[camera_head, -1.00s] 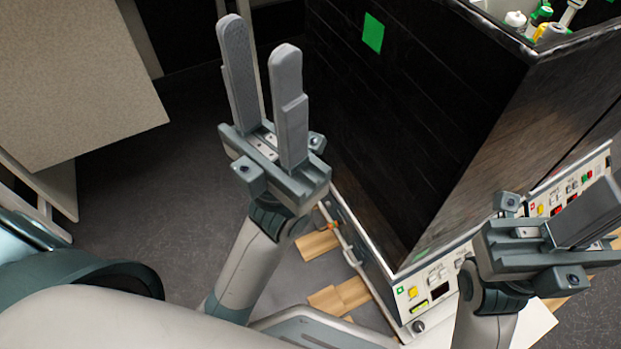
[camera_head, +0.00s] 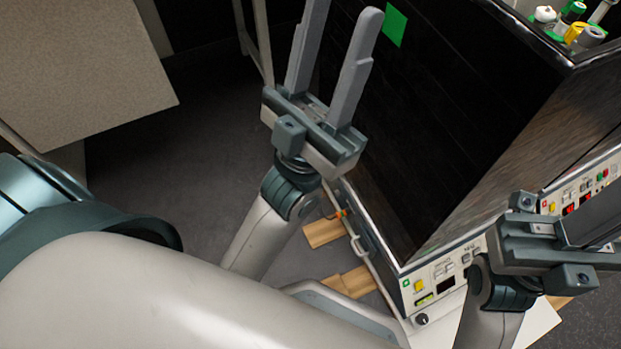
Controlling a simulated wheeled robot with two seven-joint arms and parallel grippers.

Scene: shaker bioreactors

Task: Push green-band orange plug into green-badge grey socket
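A small orange piece with a touch of green (camera_head: 342,213) shows low at the left side of the dark machine, just right of my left wrist. It may be the plug, but it is too small to be sure. No grey socket can be made out. A green badge (camera_head: 406,283) sits on the machine's front panel. My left gripper (camera_head: 338,14) is open and empty, fingers pointing up, in front of the dark side wall; one fingertip is cut off by the top edge. My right gripper (camera_head: 598,212) is at the right edge, partly out of view; only one finger shows clearly.
The large dark machine (camera_head: 440,120) fills the middle and right, with a green square (camera_head: 394,26) on its side wall. Several capped bottles (camera_head: 574,30) stand inside its top. Wooden blocks (camera_head: 345,283) lie at its base. A beige panel (camera_head: 80,75) stands at left; dark floor lies between.

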